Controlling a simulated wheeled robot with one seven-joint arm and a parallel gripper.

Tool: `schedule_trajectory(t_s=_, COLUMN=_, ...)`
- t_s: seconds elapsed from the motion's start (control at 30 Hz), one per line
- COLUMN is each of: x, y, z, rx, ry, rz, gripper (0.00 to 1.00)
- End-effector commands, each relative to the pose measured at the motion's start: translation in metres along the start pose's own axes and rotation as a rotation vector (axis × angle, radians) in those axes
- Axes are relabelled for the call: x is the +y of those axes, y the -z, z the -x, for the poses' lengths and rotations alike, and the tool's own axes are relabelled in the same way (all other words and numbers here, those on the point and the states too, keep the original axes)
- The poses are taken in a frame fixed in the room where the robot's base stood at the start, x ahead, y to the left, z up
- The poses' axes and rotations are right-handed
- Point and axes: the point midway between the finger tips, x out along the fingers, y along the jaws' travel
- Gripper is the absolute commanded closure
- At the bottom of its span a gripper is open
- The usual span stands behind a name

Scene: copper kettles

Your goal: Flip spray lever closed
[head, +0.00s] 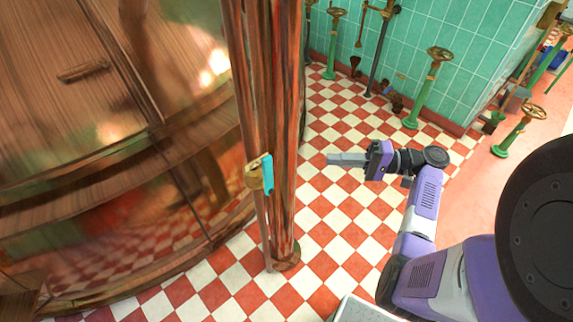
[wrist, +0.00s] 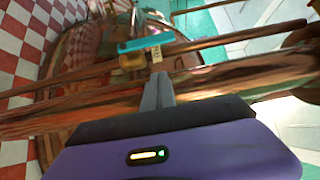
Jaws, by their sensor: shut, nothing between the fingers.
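The spray lever (head: 267,174) is a small turquoise handle on a brass valve body (head: 254,177). The valve sits on a thin copper pipe beside a thick copper column. In the head view the lever stands along the pipe, close to upright. In the wrist view the turquoise lever (wrist: 146,43) lies beyond my fingertips, with the brass body (wrist: 132,61) beside it. My gripper (head: 330,159) is shut and empty, to the right of the column and apart from the lever. Its closed grey fingers also show in the wrist view (wrist: 158,78), pointing toward the valve.
The thick copper column (head: 285,130) stands right beside the valve. A large copper kettle (head: 110,150) fills the left. Green pedestals with brass handwheels (head: 440,54) stand along the tiled wall. The checkered floor (head: 340,215) between column and arm is clear.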

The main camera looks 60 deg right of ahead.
Motion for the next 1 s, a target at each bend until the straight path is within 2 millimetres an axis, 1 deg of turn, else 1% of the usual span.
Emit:
schedule_trajectory(t_s=0.23, x=0.000, y=0.000, z=-0.002, rx=0.001, ry=-0.001, rz=0.000, gripper=1.00)
schedule_trajectory(t_s=0.37, x=-0.001, y=0.000, z=-0.013, rx=0.000, ry=-0.002, rz=-0.001, gripper=1.00)
schedule_trajectory(t_s=0.47, x=-0.002, y=-0.001, z=-0.029, rx=-0.001, ry=-0.002, rz=-0.001, gripper=1.00)
schedule_trajectory(t_s=0.7, x=-0.002, y=-0.001, z=-0.077, rx=-0.001, ry=-0.002, rz=-0.001, gripper=1.00)
schedule_trajectory(t_s=0.83, x=-0.002, y=0.000, z=-0.101, rx=0.000, ry=-0.002, rz=-0.002, gripper=1.00)
schedule_trajectory(t_s=1.0, x=-0.002, y=-0.018, z=-0.118, rx=0.001, ry=-0.002, rz=-0.003, gripper=1.00)
